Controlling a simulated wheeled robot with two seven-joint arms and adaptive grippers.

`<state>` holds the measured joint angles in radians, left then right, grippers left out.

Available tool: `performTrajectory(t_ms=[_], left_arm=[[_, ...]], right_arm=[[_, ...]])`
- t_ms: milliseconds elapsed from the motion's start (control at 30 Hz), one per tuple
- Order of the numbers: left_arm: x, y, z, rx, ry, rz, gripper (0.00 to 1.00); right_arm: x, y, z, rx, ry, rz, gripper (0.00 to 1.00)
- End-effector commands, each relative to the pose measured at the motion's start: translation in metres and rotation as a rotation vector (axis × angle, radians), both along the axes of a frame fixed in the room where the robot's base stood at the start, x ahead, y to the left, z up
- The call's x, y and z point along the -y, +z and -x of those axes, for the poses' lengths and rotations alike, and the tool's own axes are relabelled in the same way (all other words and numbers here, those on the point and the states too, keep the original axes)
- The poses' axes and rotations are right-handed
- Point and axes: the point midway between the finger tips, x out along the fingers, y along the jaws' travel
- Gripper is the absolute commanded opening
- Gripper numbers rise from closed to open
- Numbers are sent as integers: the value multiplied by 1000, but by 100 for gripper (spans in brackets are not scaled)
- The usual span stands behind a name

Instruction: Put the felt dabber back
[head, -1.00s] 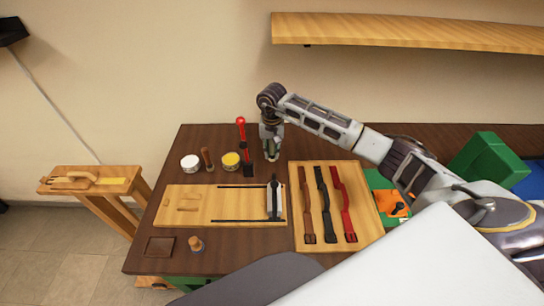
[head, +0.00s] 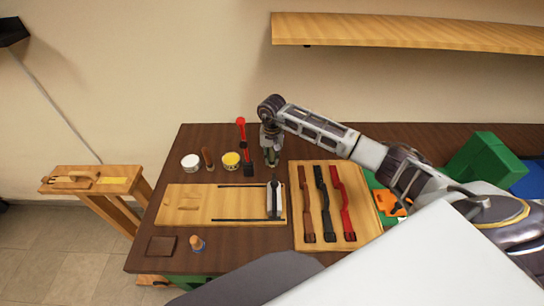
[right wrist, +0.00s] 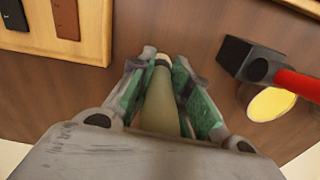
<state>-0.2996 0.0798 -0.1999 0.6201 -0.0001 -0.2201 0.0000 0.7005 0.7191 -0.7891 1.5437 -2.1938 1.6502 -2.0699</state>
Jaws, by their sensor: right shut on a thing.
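My right gripper (head: 271,163) is at the back of the dark workbench, just right of the red-handled hammer (head: 242,130), and points down. In the right wrist view the right gripper (right wrist: 162,72) is shut on an olive, rounded, tapering tool (right wrist: 160,105) with a pale and dark end, which I take to be the felt dabber. The green pads press on its two sides. Its far end points down at the bench; I cannot tell whether it touches. My left gripper is not in view.
The hammer's black head (right wrist: 240,58) and yellow tin (head: 231,160) are close by. A white jar (head: 190,162) stands further left. In front are a wooden board (head: 235,205) with black rails and a tray (head: 365,236) with several straps. Bare bench (head: 215,250) shows at the front.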

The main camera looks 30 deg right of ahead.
Motion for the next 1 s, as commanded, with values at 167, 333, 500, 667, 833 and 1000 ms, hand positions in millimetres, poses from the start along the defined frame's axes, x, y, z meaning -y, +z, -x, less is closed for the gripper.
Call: performTrajectory(t_ms=[167, 333, 500, 667, 833, 1000], left_arm=[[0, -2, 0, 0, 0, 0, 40], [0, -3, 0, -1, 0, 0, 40], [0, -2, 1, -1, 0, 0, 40], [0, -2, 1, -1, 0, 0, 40], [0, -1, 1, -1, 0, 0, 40], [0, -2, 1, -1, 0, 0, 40]], right_arm=[[0, -1, 0, 0, 0, 0, 0], [0, -2, 0, -1, 0, -1, 32], [0, -2, 0, 0, 0, 0, 40], [0, -2, 0, 0, 1, 0, 40], [0, -1, 0, 0, 1, 0, 40], [0, 6, -1, 3, 1, -1, 40]])
